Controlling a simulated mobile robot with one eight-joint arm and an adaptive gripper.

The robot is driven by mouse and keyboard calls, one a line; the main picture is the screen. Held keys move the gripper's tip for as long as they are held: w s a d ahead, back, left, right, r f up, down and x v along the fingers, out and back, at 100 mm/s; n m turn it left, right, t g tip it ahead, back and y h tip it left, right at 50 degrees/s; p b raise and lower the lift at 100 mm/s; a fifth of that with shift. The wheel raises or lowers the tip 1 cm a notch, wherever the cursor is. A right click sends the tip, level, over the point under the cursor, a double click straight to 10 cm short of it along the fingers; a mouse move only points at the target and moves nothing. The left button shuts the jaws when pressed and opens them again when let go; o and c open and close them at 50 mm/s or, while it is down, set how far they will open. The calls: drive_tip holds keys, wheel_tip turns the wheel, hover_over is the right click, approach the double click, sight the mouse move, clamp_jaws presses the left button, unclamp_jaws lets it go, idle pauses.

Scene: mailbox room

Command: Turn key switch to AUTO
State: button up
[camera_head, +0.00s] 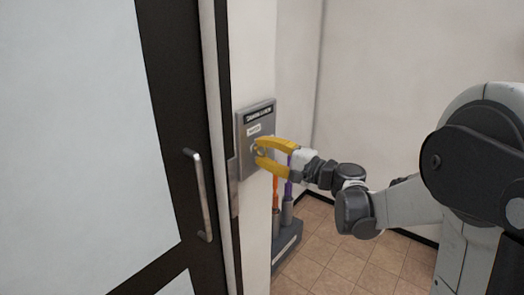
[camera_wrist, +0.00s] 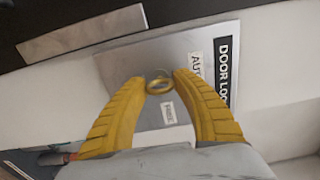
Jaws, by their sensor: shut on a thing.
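The key switch panel (camera_head: 254,120) is a grey plate on the white wall beside the door, with a dark header label at its top. In the wrist view the panel (camera_wrist: 185,45) shows turned on its side, with a black label starting "DOOR LO", a white label starting "AUT" and another small white label. A key with a ring-shaped brass head (camera_wrist: 159,85) sits between the fingertips. My gripper (camera_head: 258,153) has yellow fingers and is at the panel; in the wrist view its fingertips (camera_wrist: 160,80) close on the key's sides. The key's exact angle is hard to tell.
A dark-framed glass door with a metal bar handle (camera_head: 201,195) stands left of the panel. Below my gripper, long-handled tools, orange and purple, stand in a dark holder (camera_head: 287,243) on the tiled floor. Open floor lies to the right of it.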

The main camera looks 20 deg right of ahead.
drive_tip(key=shift+n, duration=0.3)
drive_tip(key=o, duration=1.2)
drive_tip(key=shift+s+d, duration=0.1)
drive_tip(key=v, duration=1.1)
drive_tip(key=shift+s+d, duration=0.2)
drive_tip(key=shift+s, duration=0.1)
drive_tip(key=shift+a, duration=0.1)
